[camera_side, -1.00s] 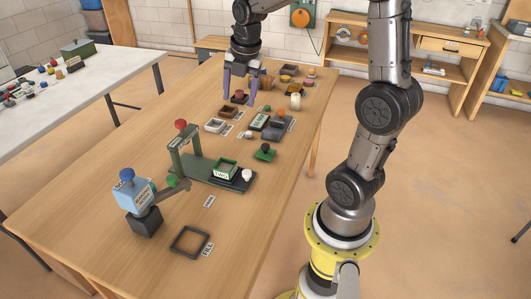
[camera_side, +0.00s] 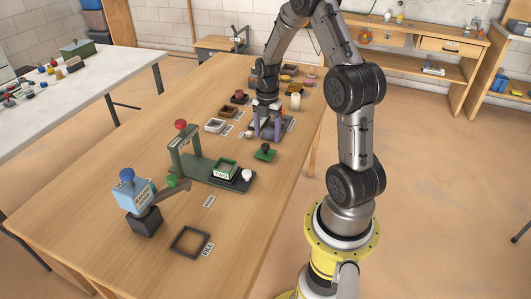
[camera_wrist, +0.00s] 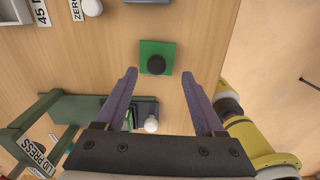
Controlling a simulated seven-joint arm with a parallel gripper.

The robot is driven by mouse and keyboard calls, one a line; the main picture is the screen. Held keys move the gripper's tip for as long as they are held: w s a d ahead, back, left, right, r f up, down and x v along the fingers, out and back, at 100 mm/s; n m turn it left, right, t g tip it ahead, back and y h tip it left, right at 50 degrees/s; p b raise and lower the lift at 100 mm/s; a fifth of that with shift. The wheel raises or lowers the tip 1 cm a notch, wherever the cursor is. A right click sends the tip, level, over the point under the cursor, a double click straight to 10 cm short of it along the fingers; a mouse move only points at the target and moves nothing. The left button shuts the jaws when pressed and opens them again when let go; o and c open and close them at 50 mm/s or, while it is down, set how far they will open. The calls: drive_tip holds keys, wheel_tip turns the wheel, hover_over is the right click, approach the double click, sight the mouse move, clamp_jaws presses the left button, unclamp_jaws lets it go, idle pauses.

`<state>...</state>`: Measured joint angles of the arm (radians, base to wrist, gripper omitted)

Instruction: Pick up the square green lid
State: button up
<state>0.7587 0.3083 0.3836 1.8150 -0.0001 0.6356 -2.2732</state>
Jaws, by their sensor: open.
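The square green lid (camera_side: 265,153) lies flat on the wooden table, with a dark round knob on its middle. In the wrist view the green lid (camera_wrist: 157,57) is ahead of the fingertips, near the top middle. My gripper (camera_side: 267,136) is open with purple fingers and holds nothing. In the side view it hangs above the table just behind the lid, apart from it. In the wrist view my gripper's fingertips (camera_wrist: 161,73) are spread wider than the lid.
A green press stand (camera_side: 205,172) with a green-rimmed box (camera_side: 225,170) and a white knob (camera_side: 247,175) stands nearer the camera. A blue box (camera_side: 132,190) and a dark square frame (camera_side: 190,242) are at the front. Several small boxes and labels lie behind the lid.

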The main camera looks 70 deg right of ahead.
sight(266, 145)
drive_tip(key=shift+w+a+f, duration=0.1)
drive_tip(key=shift+w+f, duration=0.05)
drive_tip(key=shift+f, duration=1.25)
drive_tip(key=shift+w+f, duration=0.1)
drive_tip(key=shift+f, duration=1.3)
clamp_jaws()
